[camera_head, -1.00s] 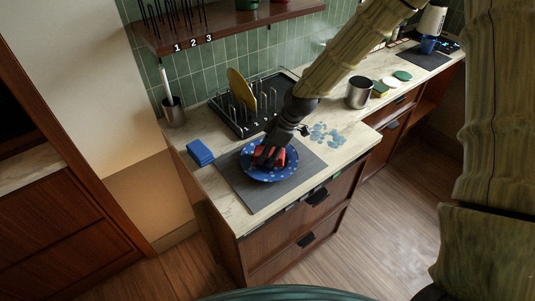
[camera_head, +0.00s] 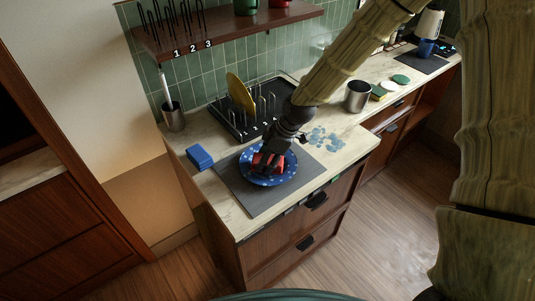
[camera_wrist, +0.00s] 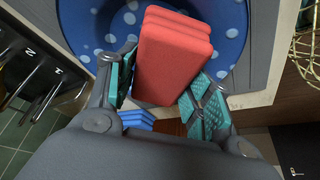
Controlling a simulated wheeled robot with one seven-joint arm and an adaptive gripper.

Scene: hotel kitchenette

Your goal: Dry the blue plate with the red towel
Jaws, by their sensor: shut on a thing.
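The blue plate (camera_head: 286,175) with pale dots lies on a grey mat (camera_head: 250,199) on the counter. The folded red towel (camera_wrist: 174,52) is between the fingers of my gripper (camera_wrist: 165,100) in the wrist view, over the plate. My gripper (camera_head: 266,166) is shut on the towel, low over the plate's middle in the head view. Whether the towel touches the plate is hard to tell. Part of the plate (camera_wrist: 85,22) is hidden behind the towel and fingers.
A blue block-like item (camera_head: 200,157) lies left of the mat. A dish rack (camera_head: 228,125) with a yellow plate (camera_head: 240,92) stands behind. A metal cup (camera_head: 357,97) stands to the right. Bluish wet-looking spots (camera_head: 325,139) mark the counter right of the mat.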

